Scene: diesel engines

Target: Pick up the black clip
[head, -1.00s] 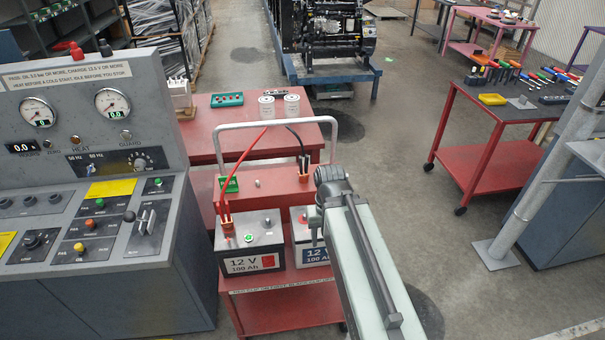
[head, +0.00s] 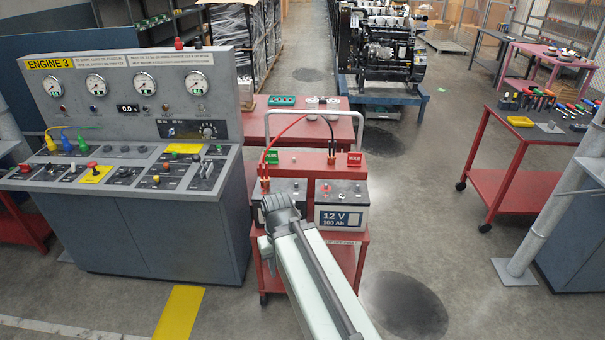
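The black clip (head: 331,158) stands at the upper back of the red battery cart (head: 300,160), at the lower end of a black cable. It looks dark with an orange-brown part. The red cable (head: 284,130) runs down to another clip (head: 265,184) at the left battery. My gripper (head: 277,204) is at the end of my arm, in front of the left battery in the picture, lower and left of the black clip and apart from it. Its fingers are too small and dark to tell open from shut. My arm hides part of the cart and left battery.
A grey gauge console (head: 130,170) stands close on the left of the cart. A 12 V battery (head: 342,205) sits on the cart's right. A grey post (head: 545,215) and a red tool table (head: 505,180) stand right. Floor right of the cart is clear.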

